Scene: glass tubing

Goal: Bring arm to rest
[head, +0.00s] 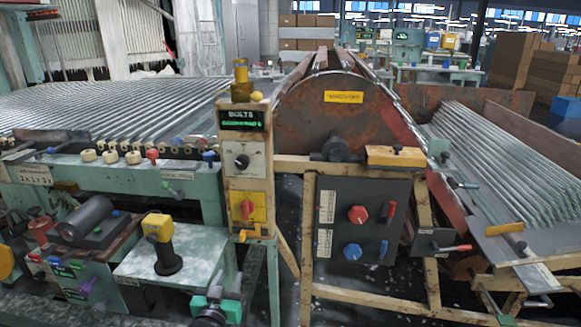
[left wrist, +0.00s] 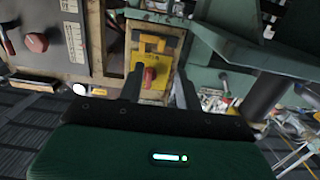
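My left gripper (head: 216,293) shows low in the head view, at the bottom edge, below the control post and right of the pale workbench. In the left wrist view its two dark fingers (left wrist: 159,74) stand apart with nothing between them. Beyond the gap is a yellow panel with a red knob (left wrist: 149,75), apart from the fingers. The same red knob (head: 247,208) is on the control post in the head view. Most of my left arm is hidden below the picture. My right gripper is in neither view.
The pale workbench (head: 195,262) bears a yellow-topped black handle (head: 161,243). The control post (head: 234,185) stands in front of a large rusty drum (head: 320,115). A dark panel (head: 341,245) has a red and a blue knob. Glass tubes (head: 510,150) lie at the right.

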